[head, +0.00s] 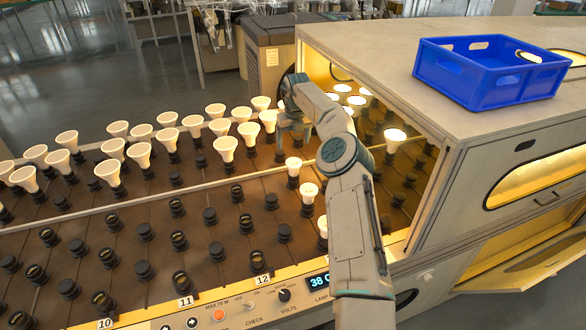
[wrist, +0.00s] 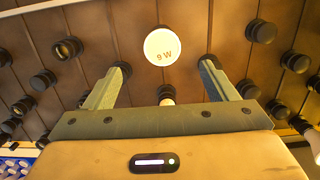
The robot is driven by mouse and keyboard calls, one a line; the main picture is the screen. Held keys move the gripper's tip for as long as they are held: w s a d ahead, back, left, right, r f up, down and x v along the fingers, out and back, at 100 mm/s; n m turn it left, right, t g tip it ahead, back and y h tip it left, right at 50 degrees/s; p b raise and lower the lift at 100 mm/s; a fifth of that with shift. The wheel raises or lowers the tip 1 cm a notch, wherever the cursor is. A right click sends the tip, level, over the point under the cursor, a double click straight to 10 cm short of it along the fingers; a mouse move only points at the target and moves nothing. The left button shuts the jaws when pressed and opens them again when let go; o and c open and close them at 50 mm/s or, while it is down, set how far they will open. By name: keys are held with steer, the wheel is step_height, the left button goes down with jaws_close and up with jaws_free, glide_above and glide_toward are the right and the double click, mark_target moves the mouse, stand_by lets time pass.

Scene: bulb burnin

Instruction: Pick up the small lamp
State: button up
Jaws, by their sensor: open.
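White lamps stand in black sockets on the brown board. Smaller-looking ones include a lamp (head: 293,165) just below my gripper in the head view, another lamp (head: 308,190) nearer the front and a third partly behind my arm. My gripper (head: 293,138) is open and empty above the board. In the wrist view, a round white lamp face marked "9 W" (wrist: 163,45) lies just beyond and between the open fingertips (wrist: 165,66). A smaller white lamp top (wrist: 166,91) shows between the fingers, partly hidden by the gripper body. I cannot match these lamps surely between views.
Larger lamps (head: 140,152) fill rows to the left. Many empty black sockets (head: 210,216) stand in front. A lit wooden cabinet (head: 420,70) opens at the right, with glowing lamps (head: 395,138) inside; a blue crate (head: 490,75) sits on top. A control panel (head: 250,304) lines the front edge.

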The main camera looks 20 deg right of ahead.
mark_target(294, 162)
steer(key=f, duration=0.5)
steer(key=w+f, duration=0.1)
steer(key=f, duration=0.1)
steer(key=shift+f, duration=0.3)
steer(key=shift+d+f+p, duration=0.15)
steer(key=shift+f+p, duration=0.6)
steer(key=shift+f, duration=1.9)
steer(key=c, duration=1.1)
